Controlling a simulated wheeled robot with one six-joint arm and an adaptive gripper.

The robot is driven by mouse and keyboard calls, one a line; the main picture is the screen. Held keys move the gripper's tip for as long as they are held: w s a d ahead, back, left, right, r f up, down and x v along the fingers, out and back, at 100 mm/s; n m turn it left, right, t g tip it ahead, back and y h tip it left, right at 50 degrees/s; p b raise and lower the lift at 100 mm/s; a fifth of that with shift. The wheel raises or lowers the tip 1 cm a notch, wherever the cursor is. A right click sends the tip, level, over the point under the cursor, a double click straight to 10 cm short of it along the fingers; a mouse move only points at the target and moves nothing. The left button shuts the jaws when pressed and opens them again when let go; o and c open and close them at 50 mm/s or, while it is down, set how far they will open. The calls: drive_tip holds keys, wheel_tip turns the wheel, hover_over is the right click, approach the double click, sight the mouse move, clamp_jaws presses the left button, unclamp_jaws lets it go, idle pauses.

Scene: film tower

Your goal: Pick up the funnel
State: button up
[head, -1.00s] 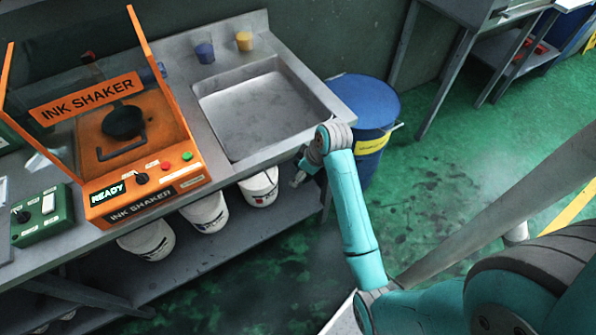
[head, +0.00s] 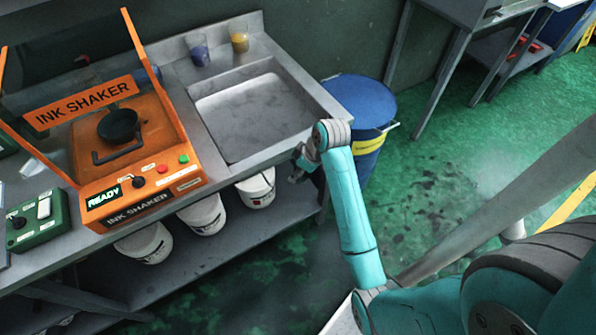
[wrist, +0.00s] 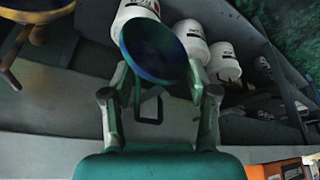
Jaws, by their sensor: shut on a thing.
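In the wrist view a dark blue, round, dish-like funnel (wrist: 153,47) sits between my fingertips, its wide mouth facing the camera. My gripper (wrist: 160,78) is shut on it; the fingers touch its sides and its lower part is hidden. In the head view my gripper (head: 299,166) is at the right front corner of the sink counter, small and partly behind my wrist. The funnel cannot be made out there.
The sink (head: 262,115) is empty. A blue cup (head: 198,50) and a yellow cup (head: 240,41) stand behind it. White buckets (head: 257,188) stand on the shelf below. A blue barrel (head: 361,105) stands right of the counter. The orange ink shaker (head: 140,175) is at left.

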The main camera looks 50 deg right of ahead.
drive_tip(key=s+a, duration=0.2)
drive_tip(key=s, duration=0.6)
drive_tip(key=s+a, duration=0.3)
drive_tip(key=s, duration=0.6)
drive_tip(key=shift+f, duration=0.15)
idle(0.5)
